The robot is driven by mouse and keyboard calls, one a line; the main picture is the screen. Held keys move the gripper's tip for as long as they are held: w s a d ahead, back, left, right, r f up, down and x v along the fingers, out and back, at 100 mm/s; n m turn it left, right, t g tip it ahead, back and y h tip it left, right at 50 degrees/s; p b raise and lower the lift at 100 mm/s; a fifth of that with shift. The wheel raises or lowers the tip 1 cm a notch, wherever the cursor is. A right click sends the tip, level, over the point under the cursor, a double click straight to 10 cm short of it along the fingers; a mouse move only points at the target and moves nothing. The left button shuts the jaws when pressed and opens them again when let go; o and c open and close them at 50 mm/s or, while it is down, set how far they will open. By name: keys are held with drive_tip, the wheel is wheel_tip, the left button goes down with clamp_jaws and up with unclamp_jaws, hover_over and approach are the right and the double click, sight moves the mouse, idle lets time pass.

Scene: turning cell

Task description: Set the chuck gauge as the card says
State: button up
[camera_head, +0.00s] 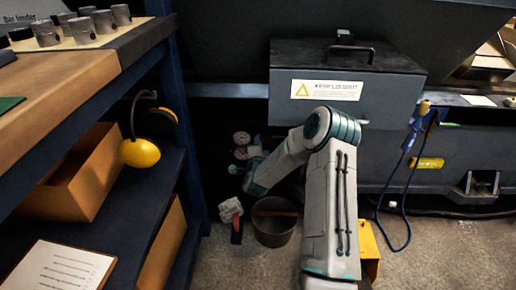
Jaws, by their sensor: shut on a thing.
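A white card (60,268) with several printed lines lies on the lower shelf at bottom left; its text is too small to read. My arm bends down and left from its elbow, and my gripper (247,167) is low in front of the dark machine. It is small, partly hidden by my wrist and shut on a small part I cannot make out. Small round pinkish and white fittings (241,139) are right by it; I cannot tell whether one is the chuck gauge. No dial reading is legible.
A dark bucket (275,221) stands on the floor below my forearm, beside a crumpled white item (230,209). The blue shelf unit fills the left, with a cardboard box (82,178) and yellow ear defenders (140,152). A grey lidded box (345,80) juts out behind my elbow. A blue hose (407,225) hangs at right.

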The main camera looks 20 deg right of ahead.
drive_tip(key=shift+d+m, duration=0.25)
drive_tip(key=shift+m, duration=1.6)
drive_tip(key=shift+d+m, duration=0.2)
drive_tip(key=shift+m, duration=1.65)
drive_tip(key=o, duration=0.7)
drive_tip(key=shift+o, duration=1.4)
drive_tip(key=shift+d, duration=0.2)
drive_tip(key=p+v, duration=0.4)
drive_tip(key=v, duration=1)
drive_tip(key=shift+a, duration=0.35)
